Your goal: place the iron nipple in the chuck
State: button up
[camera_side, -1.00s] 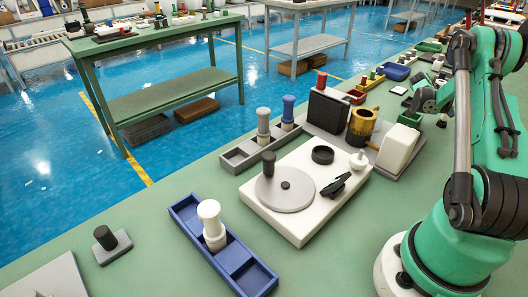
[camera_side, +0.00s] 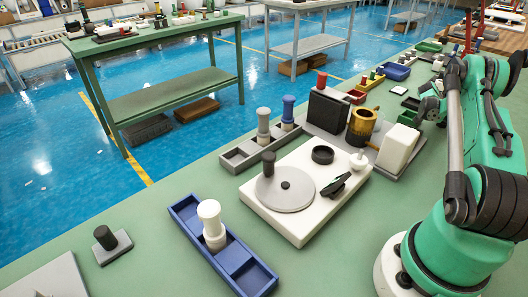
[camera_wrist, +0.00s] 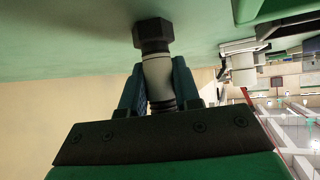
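In the wrist view my gripper (camera_wrist: 158,72) has its two blue-grey fingers close on either side of a fitting, which I take to be the iron nipple (camera_wrist: 152,36). It has a dark hexagonal end beyond the fingertips, a pale grey middle between the fingers and dark rings near the palm. In the side view my gripper's fingers and the fitting are hidden or too small to make out, at the right behind my arm. I cannot tell for sure which part is the chuck; a black ring (camera_side: 322,155) stands on the white base plate.
The plate (camera_side: 300,227) carries a grey disc (camera_side: 286,193) with a dark upright post. A blue tray (camera_side: 247,272) holds a white fitting (camera_side: 210,222). A grey tray (camera_side: 236,157), black box (camera_side: 328,108), gold cup (camera_side: 361,124) and white block (camera_side: 398,147) stand behind.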

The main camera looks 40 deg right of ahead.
grip_shut()
notch_tip(320, 180, up, 19)
jog(key=w+a+r+n+t, duration=0.1)
jog(key=w+a+r, duration=0.2)
jog(key=w+a, duration=0.65)
jog(key=r+n+t, duration=0.1)
jog(key=n+t, duration=0.2)
send_over(323, 156)
jog(key=shift+h, duration=0.4)
notch_tip(323, 156, down, 19)
jog(key=shift+r, duration=0.1)
